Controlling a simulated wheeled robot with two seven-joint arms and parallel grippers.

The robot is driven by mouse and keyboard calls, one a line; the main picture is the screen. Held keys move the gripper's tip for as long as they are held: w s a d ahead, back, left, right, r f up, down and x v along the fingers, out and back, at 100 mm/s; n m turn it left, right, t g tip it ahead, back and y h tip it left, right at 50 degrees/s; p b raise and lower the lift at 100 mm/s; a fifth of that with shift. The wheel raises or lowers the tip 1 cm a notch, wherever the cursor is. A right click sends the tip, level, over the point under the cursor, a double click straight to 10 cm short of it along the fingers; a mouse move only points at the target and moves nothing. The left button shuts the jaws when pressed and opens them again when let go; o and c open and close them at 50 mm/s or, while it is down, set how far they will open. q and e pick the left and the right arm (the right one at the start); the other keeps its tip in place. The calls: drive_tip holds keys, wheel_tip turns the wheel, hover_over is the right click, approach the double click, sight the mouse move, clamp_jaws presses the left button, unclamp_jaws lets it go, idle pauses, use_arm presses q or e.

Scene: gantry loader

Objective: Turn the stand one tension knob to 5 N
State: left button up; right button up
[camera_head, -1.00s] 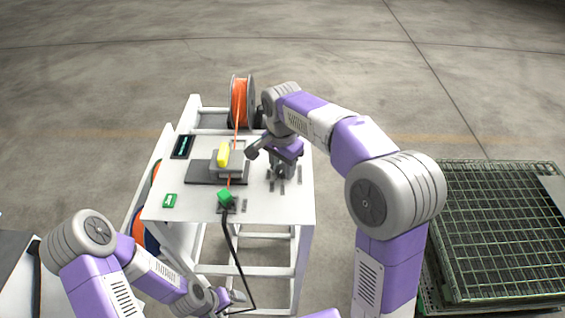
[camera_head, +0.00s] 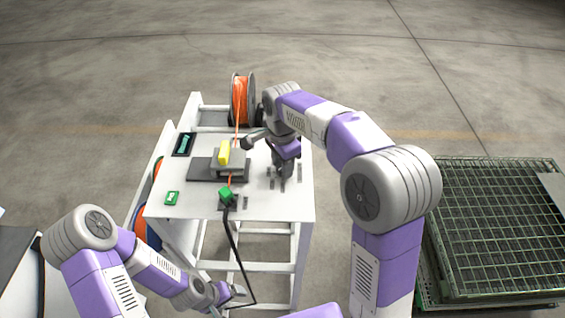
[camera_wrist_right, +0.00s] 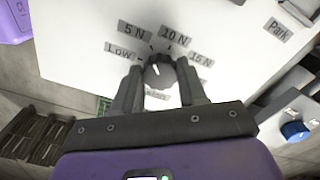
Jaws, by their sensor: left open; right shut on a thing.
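The stand one tension knob (camera_wrist_right: 159,76) is a dark round knob on a white top in the right wrist view. Its white mark points up and slightly left; I cannot tell exactly which tick it meets. Around it are the labels Low (camera_wrist_right: 120,51), 5 N (camera_wrist_right: 134,32), 10 N (camera_wrist_right: 175,35) and 15 N (camera_wrist_right: 202,58); other labels lower down are partly hidden by the fingers. My right gripper (camera_wrist_right: 158,84) is shut on the knob from both sides; it also shows over the table's right part (camera_head: 283,178). My left gripper (camera_head: 238,294) is open and empty, low in front of the table.
An orange spool (camera_head: 241,100) stands behind. Green mesh crates (camera_head: 495,230) are at right.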

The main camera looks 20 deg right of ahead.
drive_tip(key=o, duration=1.1)
drive_tip(key=shift+c, duration=0.2)
drive_tip(key=shift+r, duration=3.85)
